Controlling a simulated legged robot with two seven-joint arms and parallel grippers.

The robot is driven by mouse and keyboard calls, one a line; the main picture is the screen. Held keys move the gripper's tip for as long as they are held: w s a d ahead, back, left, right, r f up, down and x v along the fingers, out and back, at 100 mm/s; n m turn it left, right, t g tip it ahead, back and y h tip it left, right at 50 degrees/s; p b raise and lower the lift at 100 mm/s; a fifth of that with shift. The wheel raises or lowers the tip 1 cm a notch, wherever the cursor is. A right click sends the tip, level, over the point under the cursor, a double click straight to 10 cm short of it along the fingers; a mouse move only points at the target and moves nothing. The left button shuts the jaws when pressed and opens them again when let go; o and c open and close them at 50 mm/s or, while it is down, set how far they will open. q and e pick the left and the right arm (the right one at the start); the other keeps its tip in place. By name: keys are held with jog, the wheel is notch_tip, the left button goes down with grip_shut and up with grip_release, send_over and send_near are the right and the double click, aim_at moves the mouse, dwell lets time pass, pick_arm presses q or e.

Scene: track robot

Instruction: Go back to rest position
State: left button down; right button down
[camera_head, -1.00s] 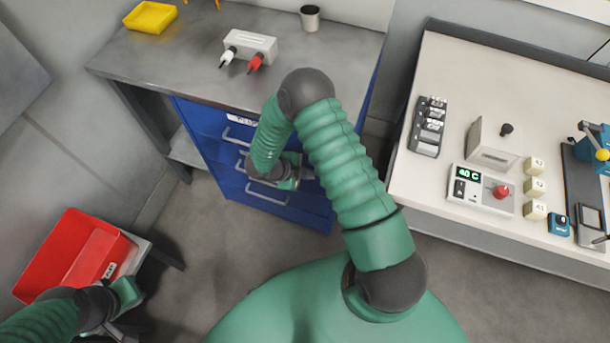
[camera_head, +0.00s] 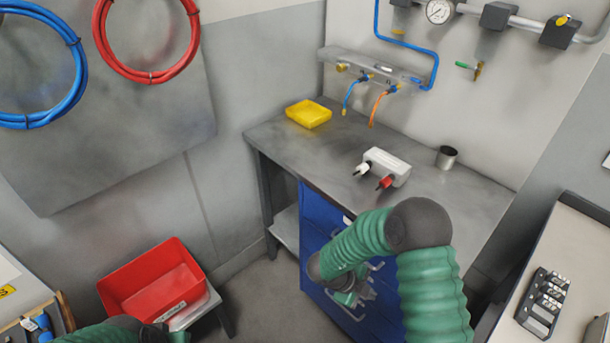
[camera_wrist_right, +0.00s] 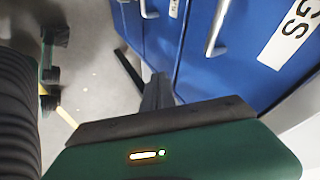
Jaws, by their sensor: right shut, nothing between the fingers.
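My right arm bends down in front of the blue drawer cabinet (camera_head: 315,215) in the head view. My right gripper (camera_head: 352,296) is close to the drawer fronts there; whether it touches them I cannot tell. In the right wrist view the dark fingers of the right gripper (camera_wrist_right: 157,90) are together with nothing between them, and blue drawer fronts with metal handles (camera_wrist_right: 217,28) are just beyond. My left gripper (camera_head: 178,338) shows only in part at the bottom edge of the head view, by the red bin, and its fingers are hidden.
The red bin (camera_head: 150,285) stands on a low stand. Another bench (camera_head: 560,240) is at the right.

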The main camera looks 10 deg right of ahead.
jog(key=w+a+r+n+t+y+p, duration=0.1)
jog(key=w+a+r+n+t+y, duration=0.5)
jog(key=w+r+n, duration=0.5)
pick_arm(q)
jog(key=shift+d+r+p, duration=0.25)
jog(key=shift+r+p, duration=0.25)
jog(key=shift+r, duration=0.65)
pick_arm(e)
jog(key=s+a+r+n+g, duration=0.1)
jog(key=s+r+n, duration=0.1)
jog(key=s+n, duration=0.6)
jog(key=s+a+r+n+g+y, duration=0.1)
jog(key=s+r+n+g, duration=0.1)
jog(key=s+n, duration=0.6)
jog(key=s+r, duration=0.1)
jog(key=s, duration=0.4)
jog(key=shift+a+r+n, duration=0.15)
jog(key=shift+a+n, duration=0.05)
jog(key=shift+n, duration=0.2)
pick_arm(q)
jog(key=shift+d+r, duration=0.1)
jog(key=shift+d, duration=0.15)
pick_arm(e)
jog(key=shift+s+d, duration=0.1)
jog(key=shift+d, duration=0.15)
pick_arm(q)
jog(key=shift+a, duration=0.2)
pick_arm(e)
jog(key=shift+a, duration=0.2)
